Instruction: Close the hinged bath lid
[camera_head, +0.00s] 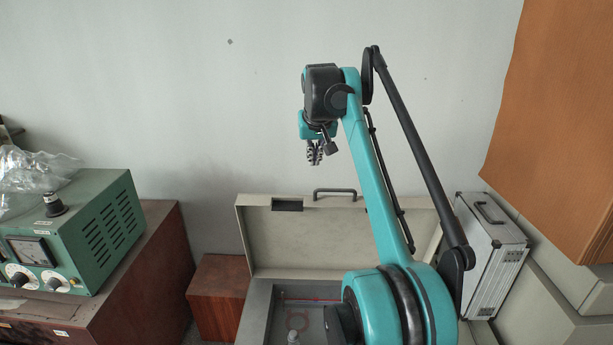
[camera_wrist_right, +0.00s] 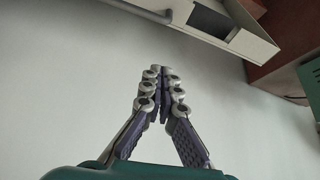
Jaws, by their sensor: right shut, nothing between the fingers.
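The hinged lid (camera_head: 345,240) is a pale beige panel that stands open, raised at the back of the grey bath box (camera_head: 258,310) in the head view. A dark handle (camera_head: 335,191) is on its top edge. Inside the box a reddish ring and a small pale object show, and my right arm hides its right part. My right gripper (camera_head: 315,160) hangs above the lid's top edge, apart from it. In the right wrist view the fingers (camera_wrist_right: 161,75) meet at the tips, empty, and the lid's edge (camera_wrist_right: 252,44) shows at top right. My left gripper is not in view.
A green instrument box (camera_head: 105,225) stands on a brown cabinet (camera_head: 150,270) at left, with clear plastic on it. A reddish-brown box (camera_head: 215,295) stands left of the bath. A silver case (camera_head: 490,250) and an orange-brown board (camera_head: 560,120) are at right.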

